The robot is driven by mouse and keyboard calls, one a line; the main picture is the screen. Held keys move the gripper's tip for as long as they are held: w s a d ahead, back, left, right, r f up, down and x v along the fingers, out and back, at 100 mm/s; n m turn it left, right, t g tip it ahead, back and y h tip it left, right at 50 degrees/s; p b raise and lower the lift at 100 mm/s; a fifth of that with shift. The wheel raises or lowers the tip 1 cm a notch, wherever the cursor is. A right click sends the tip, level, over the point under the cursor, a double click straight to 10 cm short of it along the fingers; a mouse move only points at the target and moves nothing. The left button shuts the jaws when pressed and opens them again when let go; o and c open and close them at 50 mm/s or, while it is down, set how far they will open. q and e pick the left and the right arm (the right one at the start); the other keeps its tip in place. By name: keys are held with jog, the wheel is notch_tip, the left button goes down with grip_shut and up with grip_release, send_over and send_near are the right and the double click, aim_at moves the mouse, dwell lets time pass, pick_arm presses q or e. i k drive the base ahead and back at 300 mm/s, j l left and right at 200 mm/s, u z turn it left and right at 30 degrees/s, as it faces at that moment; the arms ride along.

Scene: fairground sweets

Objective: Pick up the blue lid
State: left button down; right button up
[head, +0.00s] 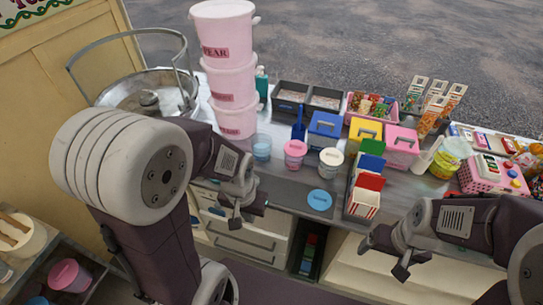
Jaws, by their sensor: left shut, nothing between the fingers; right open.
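The blue lid (319,200) is a flat round disc with a small label. It lies on the grey counter (283,190) near the front edge. My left gripper (236,213) is shut and empty, left of the lid and apart from it, by the counter's front edge. My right gripper (384,257) is open and empty, right of the lid and lower in the picture, in front of the counter.
Behind the lid stand a blue tub (261,148), a pink tub (294,155) and a white tub (330,162). A red-and-white striped box (362,204) stands close right of the lid. Stacked pink buckets (230,75) rise at the back left.

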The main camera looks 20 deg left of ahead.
aim_at(318, 199)
jog(key=i+l, duration=0.1)
jog(key=l, duration=0.4)
jog(key=i+l+u, duration=0.1)
jog(key=l, duration=0.35)
jog(key=i+l, duration=0.1)
jog(key=l, duration=0.4)
